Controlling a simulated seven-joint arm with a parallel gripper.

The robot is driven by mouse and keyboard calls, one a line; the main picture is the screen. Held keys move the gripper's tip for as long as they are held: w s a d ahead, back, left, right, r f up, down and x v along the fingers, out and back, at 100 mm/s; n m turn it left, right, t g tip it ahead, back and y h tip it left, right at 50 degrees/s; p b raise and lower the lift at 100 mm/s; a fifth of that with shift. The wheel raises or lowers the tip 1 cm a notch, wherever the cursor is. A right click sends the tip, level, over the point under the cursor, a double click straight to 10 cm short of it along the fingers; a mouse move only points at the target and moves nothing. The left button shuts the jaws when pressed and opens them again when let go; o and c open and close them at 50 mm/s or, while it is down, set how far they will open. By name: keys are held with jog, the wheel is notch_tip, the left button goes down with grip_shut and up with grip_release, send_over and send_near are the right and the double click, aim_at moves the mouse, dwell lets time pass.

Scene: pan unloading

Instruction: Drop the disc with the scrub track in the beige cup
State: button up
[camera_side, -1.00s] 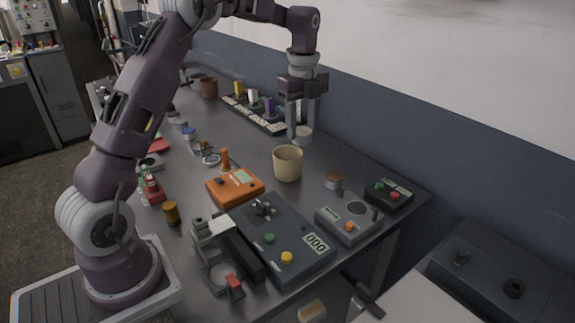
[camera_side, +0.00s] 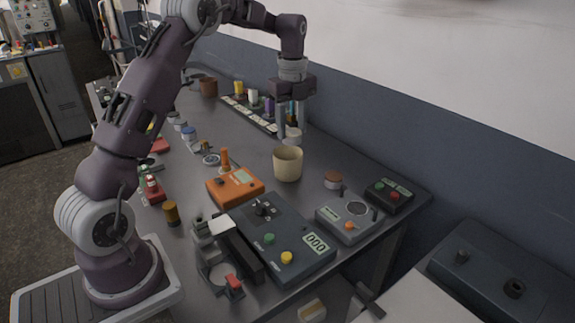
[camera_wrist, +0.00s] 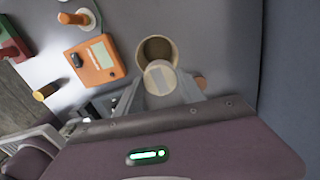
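The beige cup (camera_side: 287,165) stands upright on the bench in the side view; in the wrist view its open mouth (camera_wrist: 157,48) shows a dark, empty-looking inside. My gripper (camera_side: 287,133) is behind the cup and above the bench, with its fingers pointing down. It is shut on a pale round disc (camera_side: 293,137). In the wrist view the disc (camera_wrist: 160,77) sits between the fingertips and overlaps the near rim of the cup in the picture. A faint greyish patch shows on its face; whether it is a scrub track is too small to tell.
An orange meter (camera_side: 235,186) and a dark control box (camera_side: 280,240) lie left of and in front of the cup. A reddish-brown round piece (camera_side: 333,180) and grey button boxes (camera_side: 349,217) are to its right. A rack with coloured pegs (camera_side: 250,112) stands behind.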

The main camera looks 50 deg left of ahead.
jog(key=o, duration=0.4)
jog(key=shift+o, duration=0.2)
jog(key=shift+r, duration=0.15)
notch_tip(320, 180, up, 7)
jog(key=shift+f, duration=0.1)
